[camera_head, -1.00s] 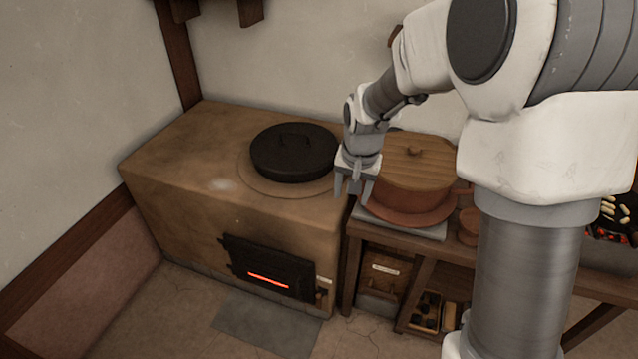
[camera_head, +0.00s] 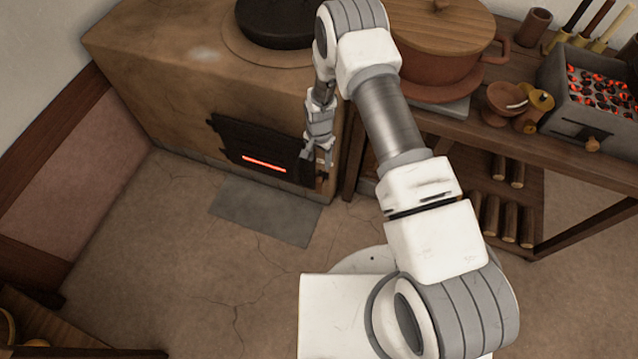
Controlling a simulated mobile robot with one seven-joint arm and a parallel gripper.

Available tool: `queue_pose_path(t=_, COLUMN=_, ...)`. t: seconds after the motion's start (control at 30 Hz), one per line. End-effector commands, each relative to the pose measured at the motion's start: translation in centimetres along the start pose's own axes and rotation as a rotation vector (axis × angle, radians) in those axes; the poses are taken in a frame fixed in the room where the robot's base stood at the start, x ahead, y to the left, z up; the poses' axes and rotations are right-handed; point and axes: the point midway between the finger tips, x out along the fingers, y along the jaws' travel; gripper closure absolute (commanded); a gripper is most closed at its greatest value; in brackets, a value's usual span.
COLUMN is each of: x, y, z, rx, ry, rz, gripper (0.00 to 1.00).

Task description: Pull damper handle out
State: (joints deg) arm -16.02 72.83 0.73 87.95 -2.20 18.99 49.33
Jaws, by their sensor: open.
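The clay stove (camera_head: 150,85) stands against the wall at the upper left. Its black firebox door (camera_head: 250,150) has a glowing orange slot. A small brown wooden piece (camera_head: 321,182), probably the damper handle, shows low on the stove front just right of the door. My gripper (camera_head: 318,158) is open and points down in front of the stove's front right corner, just above this piece in the picture. The fingers partly cover that area, so I cannot tell whether they touch it. Nothing shows between the fingers.
A wooden bench (camera_head: 460,125) right of the stove carries a lidded clay pot (camera_head: 440,55), small clay vessels and a charcoal brazier (camera_head: 580,100). Logs (camera_head: 500,220) lie on its lower shelf. A grey slab (camera_head: 265,212) lies before the stove.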

Motion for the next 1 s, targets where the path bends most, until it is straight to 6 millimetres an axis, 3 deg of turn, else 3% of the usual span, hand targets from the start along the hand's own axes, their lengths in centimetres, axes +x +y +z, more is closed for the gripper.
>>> queue_pose_path(t=0.27, x=3.1, y=0.1, z=0.4, rx=0.004, ry=-0.005, rz=0.004, gripper=0.41)
queue_pose_path(t=0.8, x=14.7, y=0.2, z=0.4, rx=0.004, ry=-0.004, rz=0.003, gripper=0.41)
queue_pose_path(t=1.0, x=17.4, y=0.2, z=0.3, rx=0.003, ry=-0.003, rz=0.003, gripper=0.41)
